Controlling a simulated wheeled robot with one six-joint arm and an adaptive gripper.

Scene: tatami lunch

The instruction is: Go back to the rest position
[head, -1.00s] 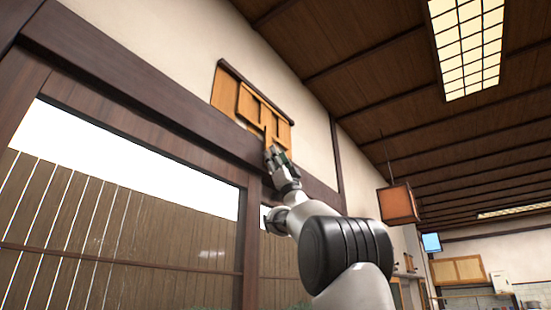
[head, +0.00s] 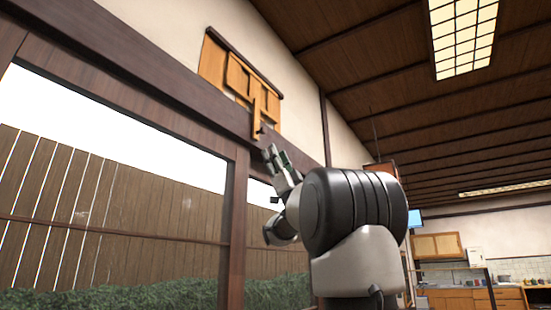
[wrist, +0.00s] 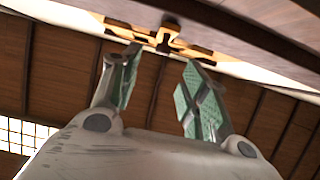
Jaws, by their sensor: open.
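My gripper (head: 275,158) is raised in front of the dark wooden beam in the head view, with my arm bent below it. In the wrist view my gripper (wrist: 160,95) has its two fingers spread apart, with green pads and nothing between them. An orange wooden wall piece (head: 240,80) hangs on the white wall above my gripper. One narrow strip of it reaches down close to the fingertips, with a small gap showing. The wooden piece also shows beyond the fingers in the wrist view (wrist: 190,50).
A dark wooden beam (head: 140,90) and post (head: 233,220) frame a window on the left, with a fence (head: 110,190) and hedge outside. A hanging lantern (head: 381,172) is partly hidden behind my arm. A kitchen counter (head: 465,300) stands far right. The space right of my arm looks open.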

